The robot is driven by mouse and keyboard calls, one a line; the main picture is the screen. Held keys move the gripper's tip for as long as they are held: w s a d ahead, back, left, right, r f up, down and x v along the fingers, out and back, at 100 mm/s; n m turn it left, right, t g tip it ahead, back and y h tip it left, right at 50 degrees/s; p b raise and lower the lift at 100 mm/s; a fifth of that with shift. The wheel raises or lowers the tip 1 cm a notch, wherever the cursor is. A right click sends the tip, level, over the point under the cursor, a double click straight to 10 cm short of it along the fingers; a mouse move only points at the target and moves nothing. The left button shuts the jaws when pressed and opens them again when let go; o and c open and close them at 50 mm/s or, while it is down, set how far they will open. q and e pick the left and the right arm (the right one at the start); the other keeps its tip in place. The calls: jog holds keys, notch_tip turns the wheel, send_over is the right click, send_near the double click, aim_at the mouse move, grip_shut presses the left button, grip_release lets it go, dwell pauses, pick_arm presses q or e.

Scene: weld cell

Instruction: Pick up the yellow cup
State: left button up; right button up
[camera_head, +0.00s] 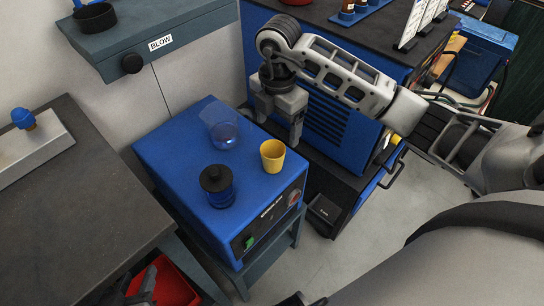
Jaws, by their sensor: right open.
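The yellow cup (272,156) stands upright on top of a blue machine (172,148), near its right edge. The cup's opening faces up and it looks empty. My right gripper (280,120) points down, just behind the cup in the picture. It is open, with nothing between its fingers, and appears apart from the cup.
A grey workbench (80,205) lies left. A blue cabinet (335,130) stands behind my right arm.

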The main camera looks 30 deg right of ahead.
send_near(273, 156)
jog(key=shift+s+a+f, duration=0.1)
jog(key=shift+s+f, duration=0.3)
jog(key=shift+s, duration=0.2)
jog(key=shift+s+a+f, duration=0.1)
jog(key=shift+s+f, duration=0.3)
jog(key=shift+s, duration=0.2)
jog(key=shift+w+a+f+b, duration=0.1)
jog(key=shift+a+f+b, duration=0.1)
jog(key=shift+f, duration=1.2)
jog(key=shift+w+a+f+b, duration=0.1)
jog(key=shift+a+f, duration=0.05)
jog(key=shift+f, duration=1.2)
jog(key=c, duration=1)
